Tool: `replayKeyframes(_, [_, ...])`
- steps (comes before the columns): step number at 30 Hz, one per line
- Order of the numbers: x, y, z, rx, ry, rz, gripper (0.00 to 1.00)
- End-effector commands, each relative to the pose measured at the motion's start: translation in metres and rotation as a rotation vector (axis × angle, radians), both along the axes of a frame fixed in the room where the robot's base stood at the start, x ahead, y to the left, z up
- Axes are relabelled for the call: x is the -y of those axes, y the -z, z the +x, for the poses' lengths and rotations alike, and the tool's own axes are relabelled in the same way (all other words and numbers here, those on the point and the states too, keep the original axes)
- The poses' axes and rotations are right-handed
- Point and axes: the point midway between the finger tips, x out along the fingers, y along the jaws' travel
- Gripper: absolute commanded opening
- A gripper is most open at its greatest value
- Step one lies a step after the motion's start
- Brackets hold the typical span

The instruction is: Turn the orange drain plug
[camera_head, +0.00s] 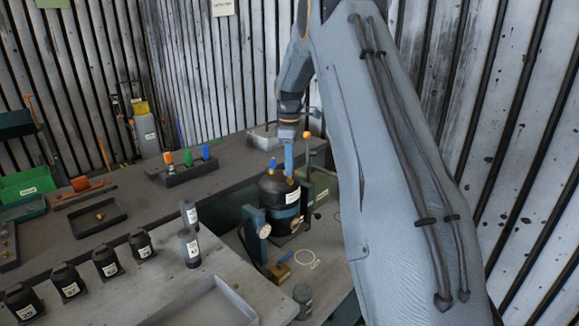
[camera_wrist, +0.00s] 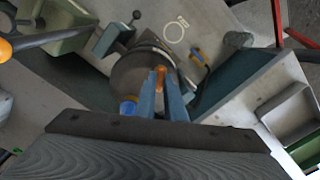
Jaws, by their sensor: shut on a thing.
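The black blower housing (camera_head: 276,200) stands upright on the lower bench, with a white label and a blue band. It also shows from above in the wrist view (camera_wrist: 128,72). The orange drain plug (camera_wrist: 160,73) is on its top, between the two blue fingers of my gripper (camera_wrist: 160,88). My gripper is shut on the plug. In the head view my gripper (camera_head: 289,160) points down at the housing top, and the orange plug is hidden there. A blue plug (camera_wrist: 128,106) sits beside it on the housing and shows in the head view (camera_head: 272,164).
A lever with an orange knob (camera_head: 306,135) rises beside a green box (camera_head: 318,190) behind the housing. A gauge on a blue clamp (camera_head: 263,231) stands at its front left. A yellow-handled tool (camera_head: 280,270) and a pale ring (camera_head: 307,259) lie in front.

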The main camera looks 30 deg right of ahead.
Motion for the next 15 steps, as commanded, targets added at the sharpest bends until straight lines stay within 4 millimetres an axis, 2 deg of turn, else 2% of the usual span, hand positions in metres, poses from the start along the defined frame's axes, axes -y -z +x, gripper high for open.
replayKeyframes(15, [0.0005,-0.0018,0.0010,0.004,-0.469,-0.001,0.00])
